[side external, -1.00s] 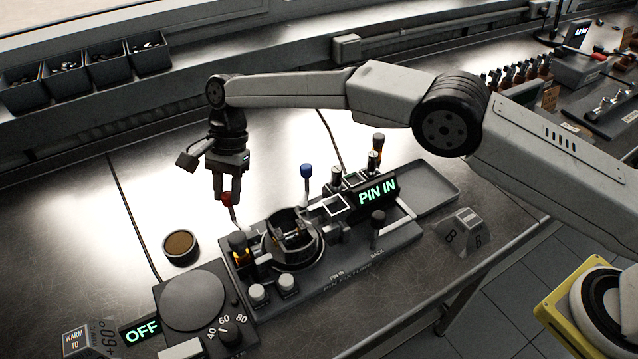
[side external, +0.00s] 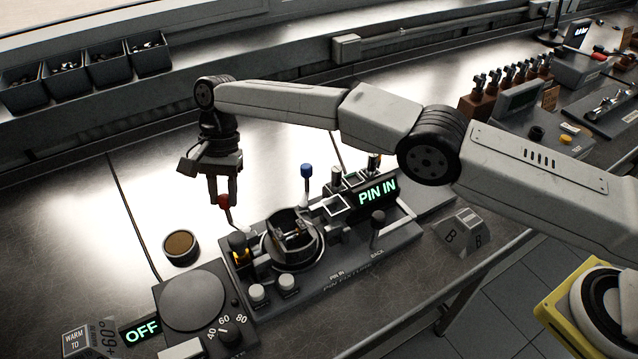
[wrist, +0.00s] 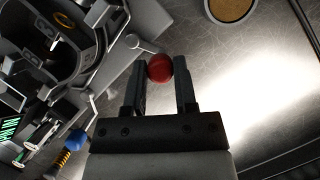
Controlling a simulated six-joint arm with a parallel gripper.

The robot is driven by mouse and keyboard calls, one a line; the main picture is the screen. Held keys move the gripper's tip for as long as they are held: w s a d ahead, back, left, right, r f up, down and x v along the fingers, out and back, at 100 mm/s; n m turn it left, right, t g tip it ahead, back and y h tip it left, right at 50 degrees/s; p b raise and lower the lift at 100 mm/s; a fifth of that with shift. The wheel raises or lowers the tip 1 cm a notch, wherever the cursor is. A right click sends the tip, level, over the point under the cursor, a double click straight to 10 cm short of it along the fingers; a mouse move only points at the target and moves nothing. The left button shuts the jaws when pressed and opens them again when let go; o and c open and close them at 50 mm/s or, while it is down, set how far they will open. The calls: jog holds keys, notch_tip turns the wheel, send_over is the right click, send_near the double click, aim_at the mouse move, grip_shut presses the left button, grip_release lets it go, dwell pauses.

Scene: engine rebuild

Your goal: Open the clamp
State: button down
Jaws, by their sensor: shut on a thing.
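The clamp's red ball knob (side external: 225,201) tops a thin lever at the back left of the pin fixture (side external: 345,268). My gripper (side external: 224,198) points down and is shut on this knob. In the wrist view the red knob (wrist: 160,68) sits between the two fingertips (wrist: 160,72), with the lever running off toward the fixture. The round clamp seat (side external: 291,240) stands just right of the lever, with a part inside it. A blue-knobbed lever (side external: 306,172) stands upright behind the seat. A lit display (side external: 377,192) reads PIN IN.
A hotplate (side external: 192,299) with a dial stands front left, its display (side external: 142,330) reading OFF. A round brown-topped tin (side external: 181,247) sits left of the fixture. Dark bins (side external: 62,79) line the back ledge. A block marked B (side external: 462,232) is at the right.

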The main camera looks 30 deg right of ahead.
jog(key=shift+f, duration=0.1)
jog(key=shift+c, duration=2)
grip_release()
jog(key=shift+r, duration=1.7)
jog(key=s+d+r, duration=0.7)
jog(key=s+r, duration=0.2)
jog(key=s, duration=0.3)
jog(key=shift+d+r, duration=0.2)
jog(key=shift+r, duration=0.15)
